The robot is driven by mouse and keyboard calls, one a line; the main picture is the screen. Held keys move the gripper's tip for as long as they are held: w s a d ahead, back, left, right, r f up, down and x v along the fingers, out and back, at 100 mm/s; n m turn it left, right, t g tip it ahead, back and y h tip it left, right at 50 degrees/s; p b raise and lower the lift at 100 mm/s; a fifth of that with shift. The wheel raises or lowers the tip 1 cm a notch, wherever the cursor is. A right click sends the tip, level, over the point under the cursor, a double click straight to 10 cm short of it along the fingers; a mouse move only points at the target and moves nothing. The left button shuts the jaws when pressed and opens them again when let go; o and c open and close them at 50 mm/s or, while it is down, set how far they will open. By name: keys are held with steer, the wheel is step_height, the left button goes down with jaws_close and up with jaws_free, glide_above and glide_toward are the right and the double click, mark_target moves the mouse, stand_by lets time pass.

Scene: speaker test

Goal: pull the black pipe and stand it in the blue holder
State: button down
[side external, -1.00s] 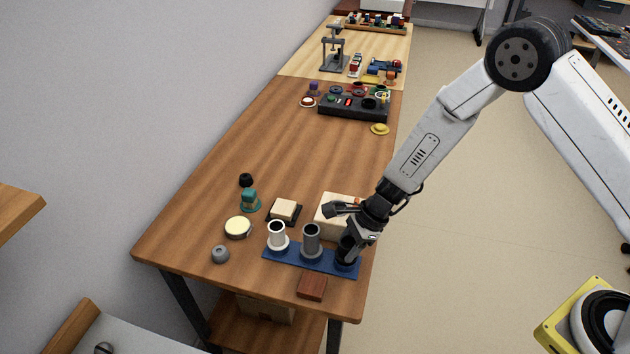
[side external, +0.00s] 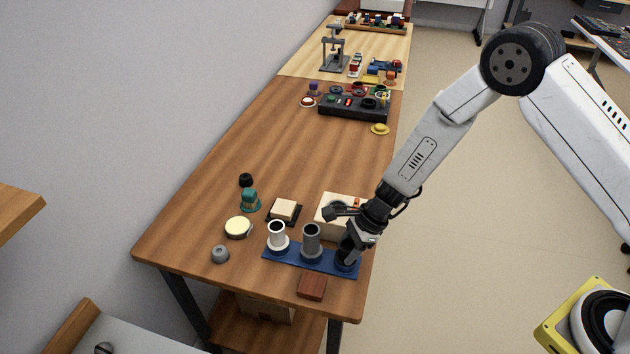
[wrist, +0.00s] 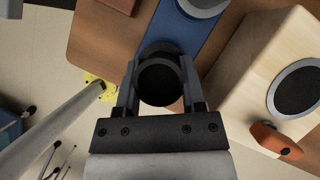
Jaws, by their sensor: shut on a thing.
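The black pipe (wrist: 160,82) shows end-on in the wrist view, between the two fingers of my gripper (wrist: 158,90). My gripper is shut on it. In the side view my gripper (side external: 349,250) points down at the right end of the blue holder (side external: 293,257) and hides much of the black pipe. The pipe is at the holder's right-hand place; whether it is fully seated is hard to tell. A white pipe (side external: 277,234) and a grey pipe (side external: 311,240) stand upright in the holder to its left. The holder also shows in the wrist view (wrist: 196,38).
A red-brown block (side external: 311,287) lies in front of the holder. A round tin (side external: 238,228) and a grey knob (side external: 220,254) are left. The table's right edge is near.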

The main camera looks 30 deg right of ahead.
steer(key=shift+f, duration=0.15)
stand_by(0.3)
steer(key=shift+c, duration=0.5)
jaws_free()
steer(key=shift+r, duration=3.75)
steer(key=s+d+r+n+h, duration=0.2)
steer(key=s+d+r+n, duration=0.3)
steer(key=n, duration=0.5)
steer(key=s+d+r+n+t+h, duration=0.1)
steer(key=s+d+r+n+h, duration=0.2)
steer(key=s+d+r+n, duration=0.3)
steer(key=s+d+n, duration=0.3)
steer(key=d+n, duration=0.1)
steer(key=d, duration=0.1)
steer(key=shift+s+r, duration=0.2)
steer(key=shift+r, duration=0.1)
